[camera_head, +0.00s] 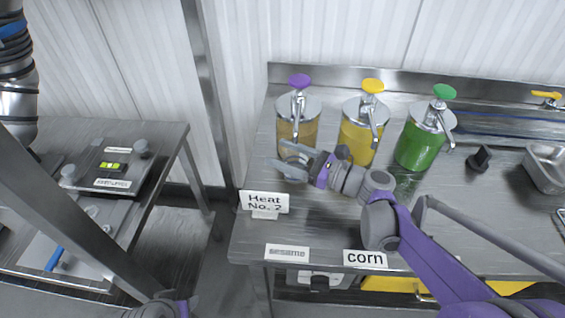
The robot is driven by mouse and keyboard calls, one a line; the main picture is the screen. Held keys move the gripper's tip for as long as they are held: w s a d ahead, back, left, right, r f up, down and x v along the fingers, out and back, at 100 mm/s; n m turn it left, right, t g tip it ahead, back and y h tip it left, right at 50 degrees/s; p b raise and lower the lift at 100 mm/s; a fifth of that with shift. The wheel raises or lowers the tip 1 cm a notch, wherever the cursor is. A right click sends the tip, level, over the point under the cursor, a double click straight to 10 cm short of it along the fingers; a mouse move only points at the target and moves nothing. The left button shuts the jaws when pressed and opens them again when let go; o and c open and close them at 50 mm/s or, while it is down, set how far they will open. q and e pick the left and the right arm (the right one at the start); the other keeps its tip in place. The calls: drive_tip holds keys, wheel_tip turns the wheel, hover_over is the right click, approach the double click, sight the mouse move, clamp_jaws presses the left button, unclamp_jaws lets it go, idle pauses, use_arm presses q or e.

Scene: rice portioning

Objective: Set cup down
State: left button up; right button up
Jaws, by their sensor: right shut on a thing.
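My right gripper (289,160) is low in front of the purple-topped dispenser, over the left part of the steel counter. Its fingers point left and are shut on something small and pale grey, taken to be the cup. The cup's outline is hard to tell from the grey fingers, and I cannot tell whether it touches the counter. My left arm shows at the left and bottom edge, but its fingertips are out of view.
Dispensers with purple (298,118), yellow (362,130) and green (422,140) tops stand along the back of the counter (330,222). A "Heat No. 2" sign (264,202) stands at its left edge. "Sesame" (287,252) and "corn" (365,260) labels are at the front. A lower table (150,150) is left.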

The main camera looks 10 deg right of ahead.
drive_tip(key=shift+w+a, duration=0.15)
drive_tip(key=shift+a, duration=0.05)
drive_tip(key=shift+f+b, duration=0.35)
drive_tip(key=shift+f, duration=1.4)
drive_tip(key=shift+f, duration=0.25)
drive_tip(key=o, duration=1.3)
drive_tip(key=shift+r, duration=0.1)
drive_tip(key=shift+d+r, duration=0.1)
drive_tip(key=shift+r, duration=0.15)
drive_tip(key=v, duration=1.2)
